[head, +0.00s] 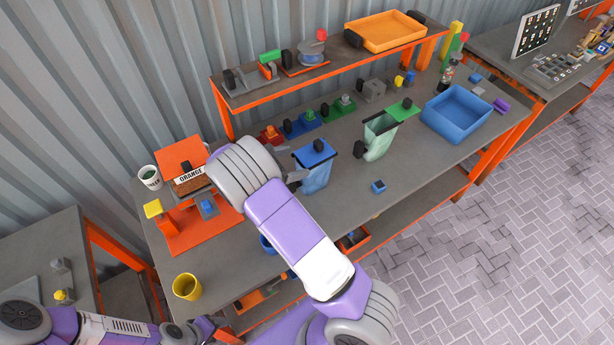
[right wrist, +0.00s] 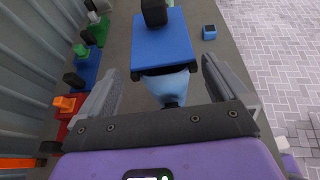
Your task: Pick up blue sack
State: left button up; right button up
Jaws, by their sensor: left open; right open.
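The blue sack (head: 316,176) stands on the workbench, with a blue plate with a black knob (head: 314,152) at its top. My right gripper (head: 294,179) is at its left side, mostly hidden behind my right arm. In the right wrist view the light blue sack (right wrist: 170,84) lies ahead between the open fingers of the right gripper (right wrist: 165,85), with visible gaps on both sides. The sack's lower part is hidden by the gripper body. My left gripper (head: 210,327) is low at the bottom left, open and away from the sack.
A pale green sack (head: 378,138) stands right of the blue one. A small blue block (head: 378,186) lies on the bench in front. A blue bin (head: 457,113) is further right. A yellow cup (head: 187,287) and an orange mat (head: 190,235) are at the left.

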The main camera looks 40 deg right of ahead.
aim_at(312, 158)
jog(key=x, duration=0.7)
jog(key=shift+s+r, duration=0.15)
jog(key=shift+s, duration=0.05)
jog(key=shift+d, duration=0.4)
jog(key=c, duration=1.3)
